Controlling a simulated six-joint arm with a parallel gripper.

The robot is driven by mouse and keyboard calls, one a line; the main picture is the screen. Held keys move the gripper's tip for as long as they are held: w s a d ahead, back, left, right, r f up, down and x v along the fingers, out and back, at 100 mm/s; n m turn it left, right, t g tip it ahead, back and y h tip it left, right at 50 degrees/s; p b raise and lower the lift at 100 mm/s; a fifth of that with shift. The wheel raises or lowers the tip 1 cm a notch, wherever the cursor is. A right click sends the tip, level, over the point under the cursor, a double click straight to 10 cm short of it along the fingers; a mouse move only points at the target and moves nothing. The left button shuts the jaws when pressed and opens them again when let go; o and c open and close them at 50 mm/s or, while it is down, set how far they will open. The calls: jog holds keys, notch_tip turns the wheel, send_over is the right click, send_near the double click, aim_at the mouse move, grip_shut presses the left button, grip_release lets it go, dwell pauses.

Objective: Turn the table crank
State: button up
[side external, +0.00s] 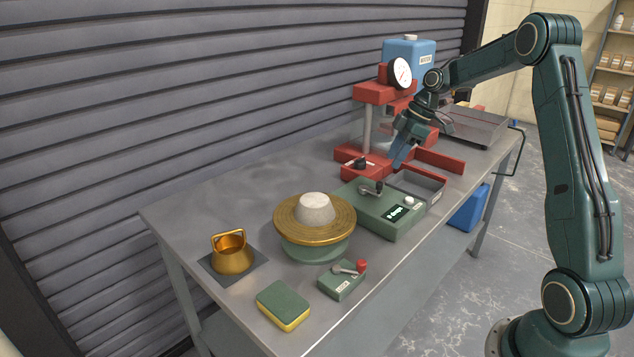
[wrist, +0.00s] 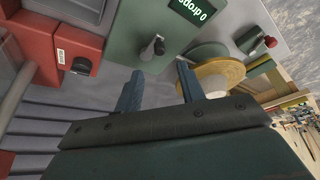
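A green box (side external: 385,214) with a small display reading "0 drops" stands in the middle of the bench. A short crank with a dark knob (side external: 378,187) is on its top; it also shows in the wrist view (wrist: 157,47). A smaller green box (side external: 340,282) near the front carries a lever with a red knob (side external: 361,266), also in the wrist view (wrist: 269,42). The round brass table (side external: 283,232) bears a grey cone-shaped piece (side external: 314,205). My gripper (side external: 398,163) is open and empty, above and behind the display box, apart from the crank. Its blue fingers show in the wrist view (wrist: 158,82).
A red press (side external: 384,92) with a dial gauge stands behind my gripper. A grey tray (side external: 420,186) lies beside the display box. The back left surface is clear.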

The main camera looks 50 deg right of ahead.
aim_at(379, 183)
jog(key=x, duration=0.8)
jog(key=shift+c, duration=0.5)
grip_shut()
jog(key=shift+a+m, duration=0.2)
jog(key=shift+m, duration=0.1)
jog(key=a+m, duration=0.1)
jog(key=m, duration=0.1)
jog(key=a+m+t+h, duration=0.1)
jog(key=m, duration=0.1)
jog(key=shift+w+h, duration=0.15)
jog(key=shift+h, duration=0.15)
jog(key=a+m+h, duration=0.1)
jog(key=m, duration=0.1)
jog(key=w+a+m, duration=0.1)
jog(key=m, duration=0.1)
jog(key=shift+w+m+h, duration=0.1)
jog(key=shift+m+h, duration=0.3)
jog(key=w+m+h, duration=0.1)
jog(key=m, duration=0.1)
jog(key=w+a+m+h, duration=0.1)
jog(key=m, duration=0.2)
jog(key=shift+w+a, duration=0.1)
jog(key=shift+a, duration=0.1)
jog(key=shift+w+a+m+g+h, duration=0.1)
jog(key=shift+w+m+g+h, duration=0.35)
jog(key=shift+m, duration=0.75)
jog(key=shift+w+m+g+h, duration=0.2)
jog(key=shift+w+m, duration=0.3)
jog(key=shift+m, duration=0.7)
